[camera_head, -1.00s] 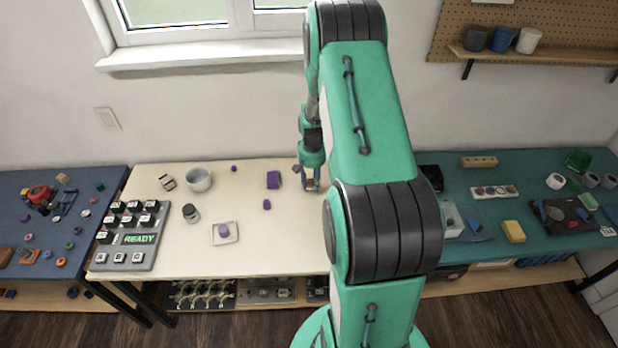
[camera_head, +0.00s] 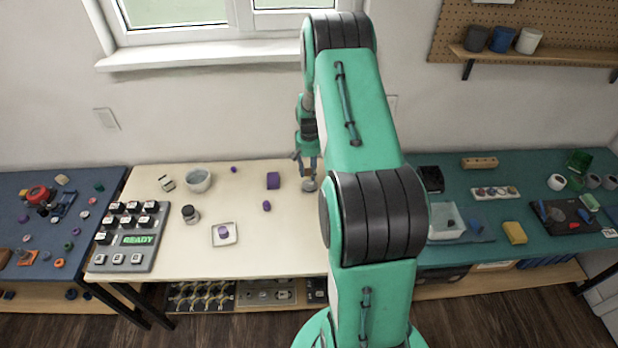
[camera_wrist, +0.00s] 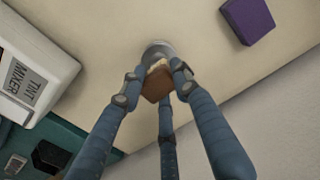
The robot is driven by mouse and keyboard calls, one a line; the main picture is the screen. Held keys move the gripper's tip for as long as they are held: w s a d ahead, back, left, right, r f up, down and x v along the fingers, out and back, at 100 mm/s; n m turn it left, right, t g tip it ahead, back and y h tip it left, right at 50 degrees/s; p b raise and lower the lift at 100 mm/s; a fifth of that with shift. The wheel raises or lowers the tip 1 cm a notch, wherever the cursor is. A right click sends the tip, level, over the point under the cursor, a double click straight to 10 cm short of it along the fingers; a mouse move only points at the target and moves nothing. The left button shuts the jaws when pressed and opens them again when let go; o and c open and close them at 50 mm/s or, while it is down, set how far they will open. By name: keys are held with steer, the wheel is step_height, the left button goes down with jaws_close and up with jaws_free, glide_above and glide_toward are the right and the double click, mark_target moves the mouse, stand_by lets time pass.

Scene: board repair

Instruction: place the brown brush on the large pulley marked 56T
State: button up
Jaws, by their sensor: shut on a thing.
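My gripper (camera_head: 309,174) is over the right part of the cream table, with its fingers pointing down. In the wrist view my gripper (camera_wrist: 154,80) has its blue fingers closed around the brown brush (camera_wrist: 156,86), a brown block with a pale edge. A grey round thing (camera_wrist: 158,49) lies just beyond the brush; in the head view this grey disc (camera_head: 309,185) is right below the fingers. It looks like the large pulley, but I cannot read a 56T mark. I cannot tell whether the brush touches it.
A purple block (camera_head: 273,180) lies left of the gripper. A white box labelled TINT MIXER (camera_wrist: 32,75) is at the wrist view's left. A bowl (camera_head: 199,181), a dark jar (camera_head: 190,214) and a white tray (camera_head: 224,241) stand further left. The table's front middle is clear.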

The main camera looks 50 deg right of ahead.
mark_target(309, 177)
steer(key=shift+f+b, duration=0.35)
steer(key=shift+f, duration=1.4)
steer(key=shift+f, duration=0.15)
steer(key=o, duration=1.2)
steer(key=shift+c, duration=0.2)
step_height(309, 177, up, 12)
steer(key=shift+r+p, duration=0.15)
steer(key=shift+p, duration=0.7)
steer(key=shift+w, duration=0.1)
